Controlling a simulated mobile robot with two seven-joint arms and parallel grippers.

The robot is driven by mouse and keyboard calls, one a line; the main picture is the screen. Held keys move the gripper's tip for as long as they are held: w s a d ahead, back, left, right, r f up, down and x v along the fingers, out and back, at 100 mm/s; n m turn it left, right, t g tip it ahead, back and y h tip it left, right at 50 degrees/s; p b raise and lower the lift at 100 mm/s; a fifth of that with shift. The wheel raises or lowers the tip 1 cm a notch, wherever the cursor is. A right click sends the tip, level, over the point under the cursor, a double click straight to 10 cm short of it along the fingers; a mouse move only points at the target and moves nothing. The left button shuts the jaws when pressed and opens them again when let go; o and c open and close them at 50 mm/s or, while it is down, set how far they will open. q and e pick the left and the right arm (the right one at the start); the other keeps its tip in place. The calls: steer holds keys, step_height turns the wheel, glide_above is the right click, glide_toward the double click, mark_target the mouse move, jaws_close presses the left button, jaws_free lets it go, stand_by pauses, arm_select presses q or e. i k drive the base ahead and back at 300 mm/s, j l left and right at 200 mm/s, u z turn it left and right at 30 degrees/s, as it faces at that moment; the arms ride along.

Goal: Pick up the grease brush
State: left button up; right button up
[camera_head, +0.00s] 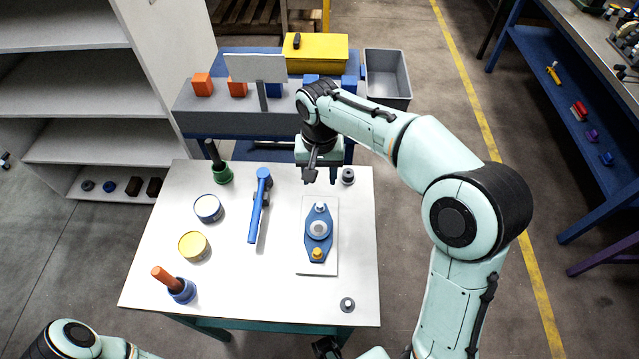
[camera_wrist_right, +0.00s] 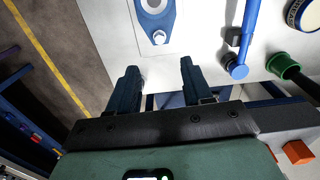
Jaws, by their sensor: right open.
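Two upright handles stand in small pots, and I cannot tell for sure which is the grease brush. One is a black handle (camera_head: 212,151) in a green pot (camera_head: 222,175) at the table's back left. The other is an orange handle (camera_head: 164,277) in a blue pot (camera_head: 183,291) at the front left. My right gripper (camera_head: 321,179) is open and empty at the table's back edge, right of both pots. In the right wrist view its fingers (camera_wrist_right: 159,70) are apart, with the green pot (camera_wrist_right: 284,67) at far right. My left gripper is not visible.
On the white table (camera_head: 280,300) are a blue hammer-like tool (camera_head: 258,209), a white tin (camera_head: 208,208), a yellow tin (camera_head: 193,246) and a blue flanged part (camera_head: 318,240) on a pale plate. A grey bench (camera_head: 215,122) stands behind. The front middle is clear.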

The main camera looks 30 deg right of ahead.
mark_target(212, 149)
steer(key=k+j, duration=0.8)
steer(key=k, duration=0.05)
